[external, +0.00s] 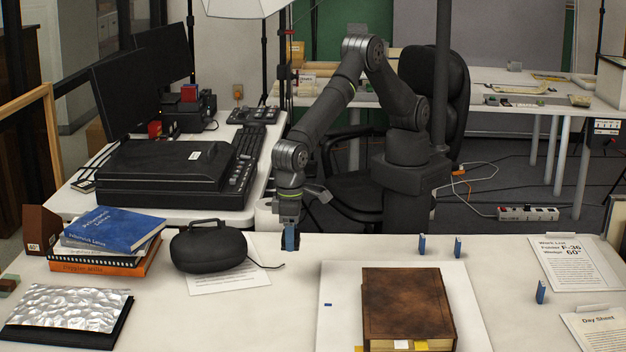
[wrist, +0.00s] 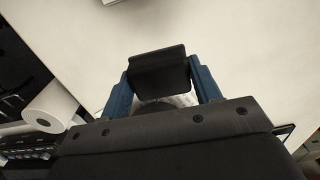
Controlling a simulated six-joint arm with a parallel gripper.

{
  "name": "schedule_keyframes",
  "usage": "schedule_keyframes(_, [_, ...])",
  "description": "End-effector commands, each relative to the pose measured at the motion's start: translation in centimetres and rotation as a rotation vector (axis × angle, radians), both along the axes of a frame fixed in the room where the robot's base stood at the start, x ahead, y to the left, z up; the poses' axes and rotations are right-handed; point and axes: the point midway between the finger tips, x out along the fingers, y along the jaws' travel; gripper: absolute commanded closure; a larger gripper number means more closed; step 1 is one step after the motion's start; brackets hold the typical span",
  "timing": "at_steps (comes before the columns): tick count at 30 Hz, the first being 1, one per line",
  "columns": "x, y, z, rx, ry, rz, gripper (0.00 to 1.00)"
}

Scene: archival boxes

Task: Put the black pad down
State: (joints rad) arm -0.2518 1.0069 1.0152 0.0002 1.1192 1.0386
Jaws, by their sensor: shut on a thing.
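My gripper (external: 290,238) points down near the back edge of the white table, to the right of the black case. In the wrist view its two blue fingers (wrist: 162,84) are shut on the black pad (wrist: 158,68). The pad is a small dark block held crosswise between the fingers, with pale table beyond it. In the external view the pad cannot be clearly made out among the fingers. I cannot tell whether its underside touches the table.
A black rounded case (external: 208,248) stands on a paper sheet left of my gripper. A brown book (external: 408,300) lies on a white board to the right. Small blue blocks (external: 422,245) stand on the table. A white roll (wrist: 50,108) is behind. Bare table lies between case and book.

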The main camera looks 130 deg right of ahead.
Motion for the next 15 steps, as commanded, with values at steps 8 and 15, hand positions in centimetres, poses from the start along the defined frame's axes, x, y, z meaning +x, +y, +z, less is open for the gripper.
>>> schedule_keyframes(8, [1.1, 6.0, -3.7, 0.0, 0.0, 0.004, 0.65])
schedule_keyframes(15, [1.5, 7.7, -5.0, -0.001, 0.001, 0.001, 0.65])
